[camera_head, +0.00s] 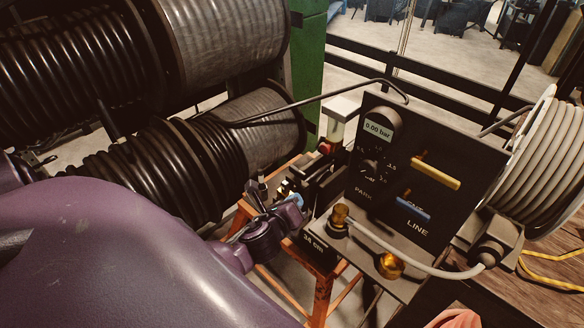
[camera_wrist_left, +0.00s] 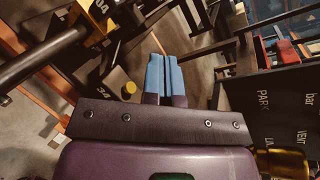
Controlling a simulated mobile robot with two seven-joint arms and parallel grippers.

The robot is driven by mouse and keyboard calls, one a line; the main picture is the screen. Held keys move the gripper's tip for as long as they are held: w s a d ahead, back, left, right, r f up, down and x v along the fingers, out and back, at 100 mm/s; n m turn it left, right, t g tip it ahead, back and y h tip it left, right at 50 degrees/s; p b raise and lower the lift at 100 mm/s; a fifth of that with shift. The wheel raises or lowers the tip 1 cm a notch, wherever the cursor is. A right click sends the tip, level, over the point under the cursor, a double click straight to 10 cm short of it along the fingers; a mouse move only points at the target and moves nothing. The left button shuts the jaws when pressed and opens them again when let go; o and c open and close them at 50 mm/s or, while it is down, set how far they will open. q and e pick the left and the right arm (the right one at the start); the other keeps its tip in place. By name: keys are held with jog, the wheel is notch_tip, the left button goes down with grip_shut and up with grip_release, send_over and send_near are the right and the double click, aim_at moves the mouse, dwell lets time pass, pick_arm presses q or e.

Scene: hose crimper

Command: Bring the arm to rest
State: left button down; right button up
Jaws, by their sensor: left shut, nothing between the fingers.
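My left arm comes in from the left, its large purple link filling the lower left of the head view. My left gripper (camera_head: 294,199) is at the middle of the head view, left of the black control panel (camera_head: 440,165). In the left wrist view the blue fingertips of the gripper (camera_wrist_left: 165,74) are together, with nothing between them. They appear close to the dark bench equipment by the panel; I cannot tell whether they touch it. My right gripper is not seen.
The panel has a 0.00 bar display (camera_head: 378,129), a yellow lever (camera_head: 436,173) and a blue lever (camera_head: 413,209). A brass fitting (camera_head: 340,218) joins a grey hose in front. Large hose reels (camera_head: 225,45) stand at left, a pale hose reel (camera_head: 548,150) at right.

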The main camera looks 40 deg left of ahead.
pick_arm(q)
jog(key=shift+s+d+f+n+g, duration=0.2)
jog(key=shift+s+f+n, duration=0.35)
jog(key=shift+n, duration=0.25)
jog(key=shift+s+d+f+n+g, duration=0.15)
jog(key=shift+s+f+n, duration=0.3)
jog(key=shift+f+n, duration=0.3)
jog(key=shift+r+n+h, duration=0.1)
jog(key=shift+n+h, duration=0.15)
jog(key=shift+h, duration=0.05)
jog(key=s+d+f+n+g+h, duration=0.1)
jog(key=s+d+f+n, duration=0.1)
jog(key=s+n, duration=0.4)
jog(key=s+d+f+n+g+h, duration=0.1)
jog(key=s+f+n, duration=0.4)
jog(key=n, duration=0.9)
jog(key=shift+s+d+f+n+h, duration=0.2)
jog(key=shift+s+d+n+h, duration=0.1)
jog(key=shift+s+d, duration=0.6)
jog(key=shift+s+a, duration=0.15)
